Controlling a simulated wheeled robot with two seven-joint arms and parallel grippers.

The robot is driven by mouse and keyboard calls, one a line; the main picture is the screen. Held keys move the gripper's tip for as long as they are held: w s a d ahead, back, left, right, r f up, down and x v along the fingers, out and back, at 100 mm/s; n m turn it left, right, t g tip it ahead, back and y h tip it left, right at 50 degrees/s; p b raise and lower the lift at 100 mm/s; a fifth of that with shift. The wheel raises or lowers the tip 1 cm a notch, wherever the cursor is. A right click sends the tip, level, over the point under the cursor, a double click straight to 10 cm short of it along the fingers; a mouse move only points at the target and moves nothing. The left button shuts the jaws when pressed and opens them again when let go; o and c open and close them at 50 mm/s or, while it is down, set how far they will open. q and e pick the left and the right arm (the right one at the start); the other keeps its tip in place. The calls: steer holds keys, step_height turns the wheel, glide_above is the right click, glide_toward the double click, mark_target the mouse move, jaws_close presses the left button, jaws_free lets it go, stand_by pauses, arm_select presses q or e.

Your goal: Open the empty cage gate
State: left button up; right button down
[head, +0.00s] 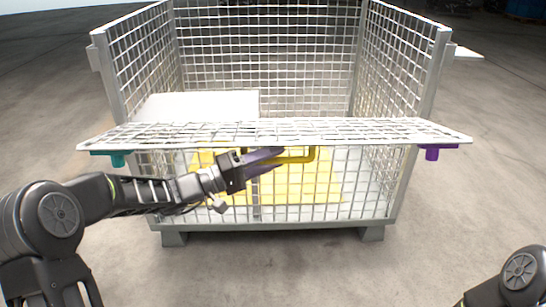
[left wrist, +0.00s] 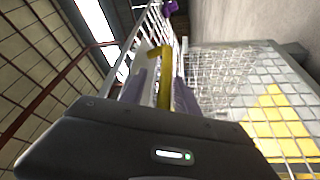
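The wire cage (head: 305,212) stands in front of me. Its upper front gate (head: 370,130) is tilted out toward me, close to level, and shows nearly edge-on. A yellow handle (head: 312,155) hangs at the middle of the gate. My left gripper (head: 268,160) has its purple fingers on either side of the handle's left part and looks shut on it. The left wrist view shows the yellow handle (left wrist: 164,72) between the two fingers (left wrist: 163,92), close to both; the exact contact is partly hidden. My right gripper is out of view.
A teal tab (head: 118,160) and a purple tab (head: 432,153) hang below the gate's ends. A yellow patch (head: 325,180) lies on the cage floor. A pale panel (head: 200,104) shows at the cage's left. The concrete floor around the cage is clear.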

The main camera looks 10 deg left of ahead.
arm_select(q)
steer(key=r+p+v, duration=0.1)
steer(key=p+v, duration=0.1)
steer(key=v, duration=0.5)
steer(key=shift+a+f, duration=0.4)
steer(key=shift+s, duration=0.1)
steer(key=f+b+v, duration=0.1)
steer(key=b+v, duration=0.1)
steer(key=v, duration=0.7)
steer(key=shift+w+a, duration=0.15)
steer(key=shift+w, duration=0.25)
steer(key=shift+f, duration=0.1)
